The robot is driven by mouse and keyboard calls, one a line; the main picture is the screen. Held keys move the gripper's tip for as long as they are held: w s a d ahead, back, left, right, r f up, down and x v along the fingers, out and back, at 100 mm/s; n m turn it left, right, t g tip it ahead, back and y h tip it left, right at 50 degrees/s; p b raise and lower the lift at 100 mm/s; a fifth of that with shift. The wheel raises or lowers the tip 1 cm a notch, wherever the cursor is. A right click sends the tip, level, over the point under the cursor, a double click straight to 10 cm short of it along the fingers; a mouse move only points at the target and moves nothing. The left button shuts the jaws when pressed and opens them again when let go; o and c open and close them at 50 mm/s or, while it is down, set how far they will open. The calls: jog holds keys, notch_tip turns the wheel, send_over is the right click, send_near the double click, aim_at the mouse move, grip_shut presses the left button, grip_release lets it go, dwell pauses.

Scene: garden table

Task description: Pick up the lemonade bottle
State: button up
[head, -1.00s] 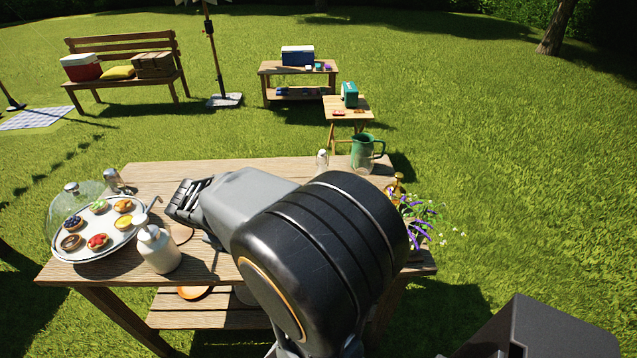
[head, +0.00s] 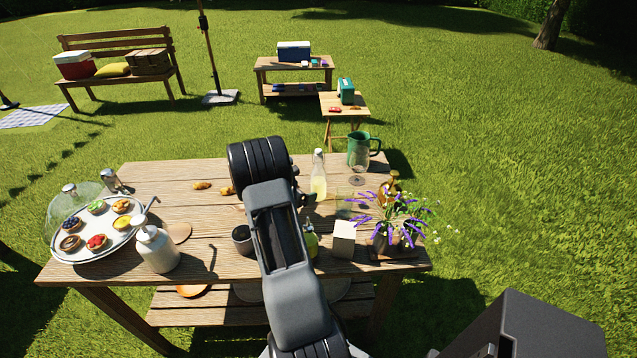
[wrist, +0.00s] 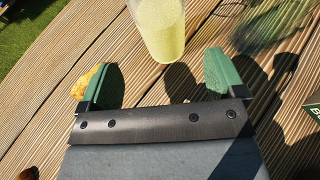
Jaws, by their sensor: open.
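The lemonade bottle (head: 318,182) stands upright on the wooden table (head: 160,190), right of my wrist in the head view. It is clear with pale yellow liquid and a light top. In the wrist view the bottle's lower part (wrist: 161,28) stands just beyond my open gripper (wrist: 163,80). It lies roughly in line with the space between the two green-padded fingers, apart from both. The bottle's top is out of the wrist view. In the head view my own wrist mostly hides the fingers.
A green-handled pitcher (head: 359,152) stands behind the bottle on the right. A white carton (head: 343,240) and purple flowers (head: 390,215) stand nearer right. A dark cup (head: 242,240), a white pump bottle (head: 155,250) and a tart tray (head: 85,252) are left. Small brown pieces (head: 228,191) lie behind.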

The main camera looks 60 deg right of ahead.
aim_at(313, 187)
jog(key=shift+s+p+x, duration=0.2)
jog(key=shift+p+x, duration=0.65)
jog(key=shift+x, duration=3.25)
jog(key=shift+r, duration=0.15)
jog(key=c, duration=1.2)
jog(key=shift+c, duration=0.6)
jog(key=shift+r, duration=0.35)
